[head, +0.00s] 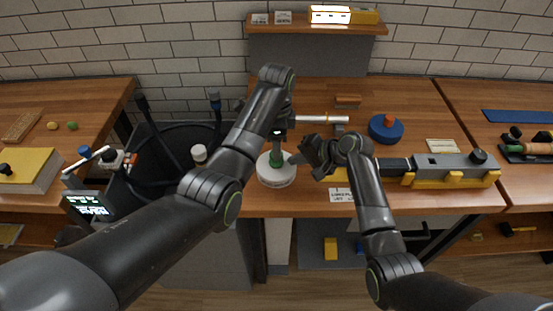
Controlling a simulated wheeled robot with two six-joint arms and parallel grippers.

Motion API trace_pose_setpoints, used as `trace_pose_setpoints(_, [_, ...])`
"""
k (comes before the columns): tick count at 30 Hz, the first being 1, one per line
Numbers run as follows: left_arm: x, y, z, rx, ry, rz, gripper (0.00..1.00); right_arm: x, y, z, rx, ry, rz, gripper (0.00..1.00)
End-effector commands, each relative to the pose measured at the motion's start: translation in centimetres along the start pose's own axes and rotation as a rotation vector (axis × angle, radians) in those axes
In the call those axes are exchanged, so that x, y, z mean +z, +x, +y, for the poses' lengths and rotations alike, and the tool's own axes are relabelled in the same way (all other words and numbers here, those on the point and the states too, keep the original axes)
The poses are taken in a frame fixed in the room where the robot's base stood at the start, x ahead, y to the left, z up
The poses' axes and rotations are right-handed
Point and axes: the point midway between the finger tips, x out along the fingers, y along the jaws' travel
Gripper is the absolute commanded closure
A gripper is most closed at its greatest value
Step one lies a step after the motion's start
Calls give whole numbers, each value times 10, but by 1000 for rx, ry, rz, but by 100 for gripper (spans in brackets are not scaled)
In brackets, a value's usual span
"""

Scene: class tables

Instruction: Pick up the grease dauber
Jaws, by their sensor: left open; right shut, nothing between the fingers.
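My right gripper (302,159) is shut and empty, just right of the green piece and white base. Whether it touches them is unclear.
A pale rod (321,119) lies behind the grippers. A blue round piece with an orange knob (386,130) and a grey-and-yellow tool (450,168) stand to the right. A label card (341,196) is at the front edge. A dark sink-like basin (165,160) lies left.

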Motion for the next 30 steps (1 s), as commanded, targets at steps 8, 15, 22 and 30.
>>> trace_pose_setpoints(8, [0, 28, 6, 2, -1, 1, 46, 0, 1, 6, 10, 4, -1, 100])
trace_pose_setpoints(15, [1, 56, 8, 0, -1, 0, 46, 0, 1, 6, 10, 4, -2, 100])
trace_pose_setpoints(22, [1, 59, 8, -2, -1, 1, 46, 0, 1, 6, 10, 5, -2, 100])
trace_pose_setpoints(30, [1, 58, 7, -2, -1, 1, 77, 1, 1, 6, 10, 5, -2, 100])
